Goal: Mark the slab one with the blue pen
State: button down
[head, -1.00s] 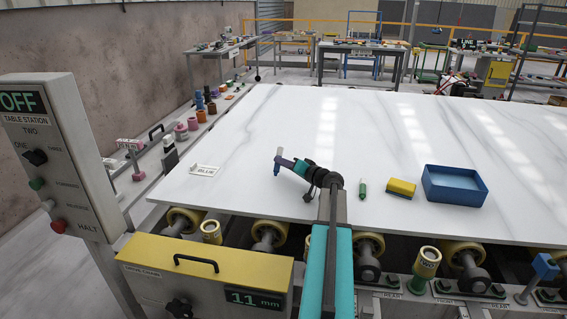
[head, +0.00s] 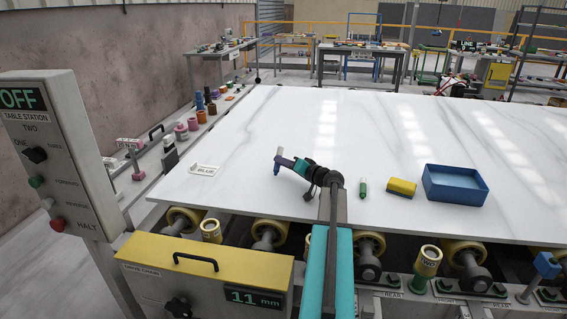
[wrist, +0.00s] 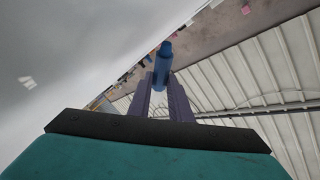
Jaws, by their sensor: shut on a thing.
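The white marble-like slab (head: 250,140) lies flat on the rollers. My gripper (head: 278,160) reaches out over its near left part. In the wrist view my gripper (wrist: 165,95) is shut on the blue pen (wrist: 162,65), which sits between the two purple fingers. In the head view the blue pen (head: 277,169) hangs tip down from the fingers. I cannot tell whether its tip touches the slab. A small white label reading BLUE (head: 204,170) lies on the slab to the left of the gripper.
A green pen (head: 363,187), a yellow block (head: 401,188) and a blue tray (head: 455,187) stand on the slab to the right. A control post (head: 50,150) showing OFF is at the left.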

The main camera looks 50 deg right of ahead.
aim_at(285, 171)
jog(key=shift+w+d+f+b, duration=0.45)
jog(key=shift+d+f+b, duration=0.3)
jog(key=shift+b, duration=0.45)
jog(key=shift+w+d+f+b, duration=0.45)
jog(key=shift+d+f+b, duration=0.3)
jog(key=shift+b, duration=0.4)
dwell(3.8)
jog(key=shift+r, duration=0.2)
jog(key=shift+w+d+r+p, duration=0.15)
jog(key=shift+d+r+p, duration=0.1)
jog(key=shift+r, duration=0.35)
jog(key=shift+w+d+r+p, duration=0.15)
jog(key=shift+r+p, duration=0.1)
jog(key=shift+r, duration=0.35)
jog(key=shift+a+r+p, duration=0.15)
jog(key=shift+r+p, duration=0.1)
jog(key=shift+r, duration=0.85)
jog(key=shift+a+r+p, duration=0.1)
jog(key=shift+r+p, duration=0.15)
jog(key=shift+r, duration=0.8)
